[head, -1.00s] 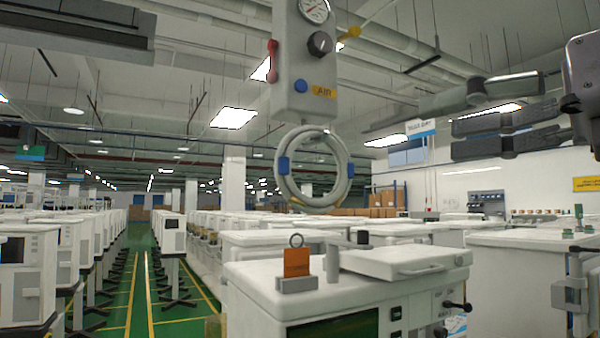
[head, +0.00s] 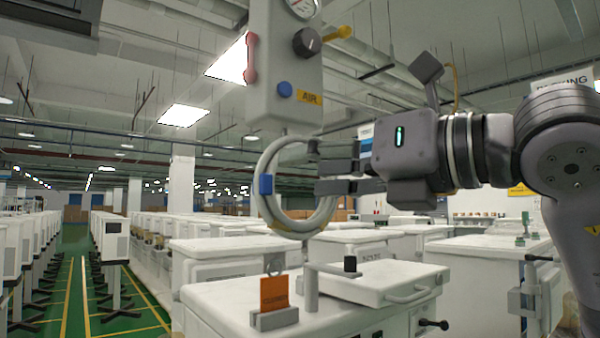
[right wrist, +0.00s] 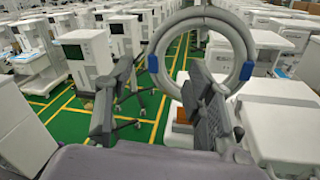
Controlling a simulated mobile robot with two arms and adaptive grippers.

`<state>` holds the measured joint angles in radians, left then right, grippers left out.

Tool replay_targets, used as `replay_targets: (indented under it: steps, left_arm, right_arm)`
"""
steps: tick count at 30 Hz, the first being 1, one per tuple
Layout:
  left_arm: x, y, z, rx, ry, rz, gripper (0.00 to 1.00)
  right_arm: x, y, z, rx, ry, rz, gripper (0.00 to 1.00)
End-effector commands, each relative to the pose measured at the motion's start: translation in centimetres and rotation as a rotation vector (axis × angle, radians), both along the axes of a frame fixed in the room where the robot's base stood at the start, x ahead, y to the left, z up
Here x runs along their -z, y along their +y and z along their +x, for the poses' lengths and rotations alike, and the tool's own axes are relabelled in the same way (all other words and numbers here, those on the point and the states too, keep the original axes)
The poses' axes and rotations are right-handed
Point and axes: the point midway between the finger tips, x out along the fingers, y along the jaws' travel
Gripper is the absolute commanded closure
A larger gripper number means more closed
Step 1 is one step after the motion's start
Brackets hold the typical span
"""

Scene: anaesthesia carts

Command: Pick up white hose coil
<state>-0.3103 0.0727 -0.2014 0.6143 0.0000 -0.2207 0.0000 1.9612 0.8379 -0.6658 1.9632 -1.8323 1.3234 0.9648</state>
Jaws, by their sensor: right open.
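The white hose coil (head: 268,214) hangs upright under a grey wall-less AIR panel box (head: 280,70), with a blue band on its left side. My right gripper (head: 318,170) is open, coming in from the right, its fingers overlapping the coil's right side in the head view. In the right wrist view the coil (right wrist: 249,42) shows at upper right with two blue bands. There its left side appears between the open fingers of my gripper (right wrist: 160,75), and the right finger overlaps the ring's opening. Contact cannot be told. My left gripper is not in view.
A white cart (head: 225,295) stands below the coil, with an orange tag (head: 274,291), a short post and a handled lid (head: 385,282) on top. Rows of white carts fill the hall. A green aisle (head: 75,290) runs at left.

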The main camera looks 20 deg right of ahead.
Motion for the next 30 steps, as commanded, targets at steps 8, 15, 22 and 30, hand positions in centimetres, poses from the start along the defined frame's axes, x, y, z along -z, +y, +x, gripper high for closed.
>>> replay_targets:
  steps: [8,15,22,30]
  left_arm:
    - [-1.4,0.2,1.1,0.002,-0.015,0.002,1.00]
    - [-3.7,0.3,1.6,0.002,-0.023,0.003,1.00]
    - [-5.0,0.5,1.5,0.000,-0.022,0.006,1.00]
    - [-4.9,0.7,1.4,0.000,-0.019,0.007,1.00]
  right_arm:
    - [-0.1,1.6,2.5,-0.001,0.000,0.001,0.51]
    - [-0.5,2.9,4.6,-0.001,0.002,-0.002,0.51]
    - [-0.2,4.2,6.8,-0.001,0.002,0.000,0.51]
    - [0.0,4.3,6.9,-0.002,0.001,0.002,0.52]
